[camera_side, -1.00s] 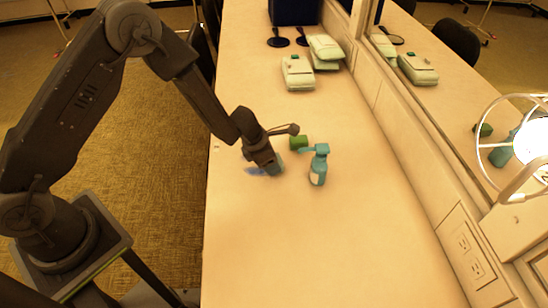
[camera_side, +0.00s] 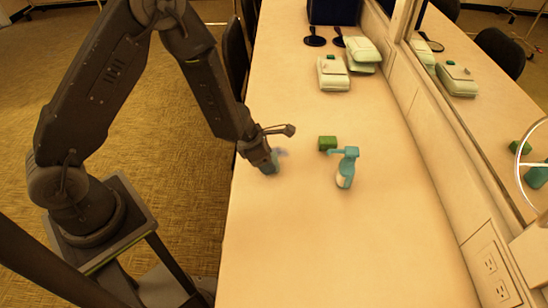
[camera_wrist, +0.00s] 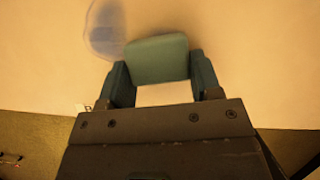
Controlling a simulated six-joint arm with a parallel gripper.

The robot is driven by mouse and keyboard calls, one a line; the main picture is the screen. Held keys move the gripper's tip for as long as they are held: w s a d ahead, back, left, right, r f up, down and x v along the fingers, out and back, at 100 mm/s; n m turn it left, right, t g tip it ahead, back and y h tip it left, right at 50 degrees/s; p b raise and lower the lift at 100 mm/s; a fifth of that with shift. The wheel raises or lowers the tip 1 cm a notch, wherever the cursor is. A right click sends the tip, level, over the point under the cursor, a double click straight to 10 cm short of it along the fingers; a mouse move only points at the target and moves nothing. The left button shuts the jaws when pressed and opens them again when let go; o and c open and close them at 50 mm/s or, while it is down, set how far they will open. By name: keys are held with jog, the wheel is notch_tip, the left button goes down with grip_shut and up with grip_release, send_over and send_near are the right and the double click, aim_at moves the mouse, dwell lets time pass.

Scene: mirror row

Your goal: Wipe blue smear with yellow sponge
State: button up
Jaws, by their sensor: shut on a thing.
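My gripper (camera_wrist: 160,85) is shut on a block that looks dull green, not yellow, in the wrist view; I take this block (camera_wrist: 157,58) to be the sponge. In the side view my gripper (camera_side: 268,168) is low at the counter, near its left edge, with a bit of the block showing at its tip. I cannot tell whether the block touches the counter. The blue smear (camera_wrist: 103,28) is a pale patch just beyond the block's left corner in the wrist view. In the side view the smear (camera_side: 282,152) shows behind and right of my gripper, partly hidden by it.
A teal pump bottle (camera_side: 345,172) stands right of my gripper, with a green block (camera_side: 327,143) behind it. Pale green cases (camera_side: 333,73) lie farther back. A mirror (camera_side: 480,110) runs along the right side. The front of the counter (camera_side: 310,245) is clear.

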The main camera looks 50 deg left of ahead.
aim_at(308, 170)
jog(key=shift+s+d, duration=0.4)
jog(key=shift+d, duration=0.1)
jog(key=shift+w+d, duration=0.15)
jog(key=shift+d, duration=0.05)
jog(key=shift+w+d, duration=3.2)
jog(key=shift+w, duration=0.05)
jog(key=shift+w+d+r, duration=0.1)
jog(key=shift+w+d, duration=0.1)
jog(key=shift+w, duration=0.05)
notch_tip(308, 170, up, 8)
jog(key=shift+s+a, duration=0.1)
